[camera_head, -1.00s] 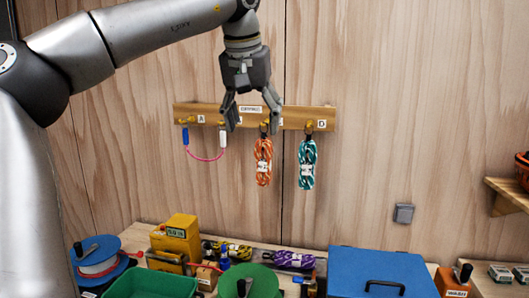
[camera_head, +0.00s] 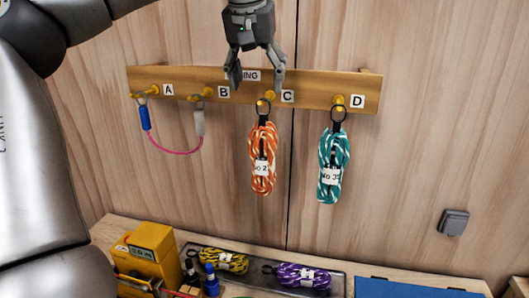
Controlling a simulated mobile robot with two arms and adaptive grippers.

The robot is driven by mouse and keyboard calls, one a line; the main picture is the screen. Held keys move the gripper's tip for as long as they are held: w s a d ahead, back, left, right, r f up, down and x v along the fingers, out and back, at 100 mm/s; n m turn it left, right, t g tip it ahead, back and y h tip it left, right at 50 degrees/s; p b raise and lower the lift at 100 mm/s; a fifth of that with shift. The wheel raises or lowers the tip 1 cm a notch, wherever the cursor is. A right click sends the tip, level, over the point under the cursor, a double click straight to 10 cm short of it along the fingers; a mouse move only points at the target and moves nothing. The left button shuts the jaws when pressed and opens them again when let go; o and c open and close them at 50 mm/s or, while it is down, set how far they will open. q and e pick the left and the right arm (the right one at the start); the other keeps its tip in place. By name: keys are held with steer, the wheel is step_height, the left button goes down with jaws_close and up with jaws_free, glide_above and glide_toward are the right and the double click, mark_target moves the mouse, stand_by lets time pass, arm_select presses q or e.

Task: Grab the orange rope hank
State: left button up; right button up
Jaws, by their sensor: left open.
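The orange rope hank (camera_head: 263,158) hangs by a black loop and ring from hook C on the wooden peg rail (camera_head: 317,91). It has a white label around its middle. My left gripper (camera_head: 256,86) is open and points down in front of the rail. Its fingertips appear just above the orange hank's ring, one on each side of it in the picture. Nothing is between the fingers that I can see, and the depth gap to the hook is hard to tell. My right gripper is not in view.
A teal rope hank (camera_head: 333,166) hangs close by at hook D. A pink cord with blue and grey ends (camera_head: 174,151) hangs across A and B. Below are a yellow box (camera_head: 151,243), a tray with yellow (camera_head: 224,261) and purple hanks (camera_head: 303,277), and a blue case (camera_head: 412,287).

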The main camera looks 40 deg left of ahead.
mark_target(262, 101)
arm_select(q)
steer(key=f, duration=0.3)
steer(key=shift+w, duration=0.2)
steer(key=shift+w+a+f+p, duration=0.15)
steer(key=shift+f+p, duration=0.1)
steer(key=shift+p, duration=0.1)
steer(key=x, duration=0.1)
steer(key=p+x, duration=0.1)
steer(key=x, duration=0.1)
steer(key=p+x, duration=0.1)
steer(key=shift+w+d+f, duration=0.15)
steer(key=shift+w+d, duration=0.1)
steer(key=shift+w+f, duration=0.1)
steer(key=shift+f, duration=0.2)
steer(key=shift+a+f, duration=0.1)
steer(key=shift+c, duration=0.3)
steer(key=c, duration=1.4)
jaws_close()
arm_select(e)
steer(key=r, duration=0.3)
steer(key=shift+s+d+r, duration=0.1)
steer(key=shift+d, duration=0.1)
